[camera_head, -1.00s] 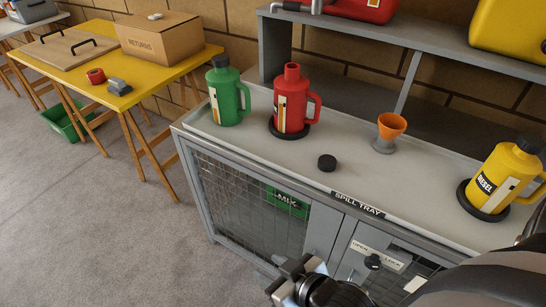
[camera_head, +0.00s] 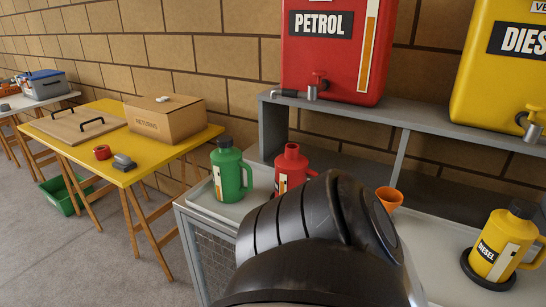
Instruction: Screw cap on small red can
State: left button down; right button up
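The small red can (camera_head: 286,178) stands upright on the grey cabinet top, right of the green can. Its neck shows without a cap. A large dark link of my own arm covers the can's lower right side and much of the tray. The black cap is not visible now; the place where it lay earlier is behind my arm. Neither gripper shows in this view, so I cannot see what they hold.
A capped green can (camera_head: 229,174) and a capped yellow diesel can (camera_head: 497,246) flank the red can. An orange funnel (camera_head: 390,196) stands between. A red petrol tank (camera_head: 330,58) sits on the shelf (camera_head: 425,127) above. The yellow table (camera_head: 95,155) is at left.

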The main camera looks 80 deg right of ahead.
aim_at(292, 169)
jog(key=i, duration=1.2)
jog(key=z, duration=2.9)
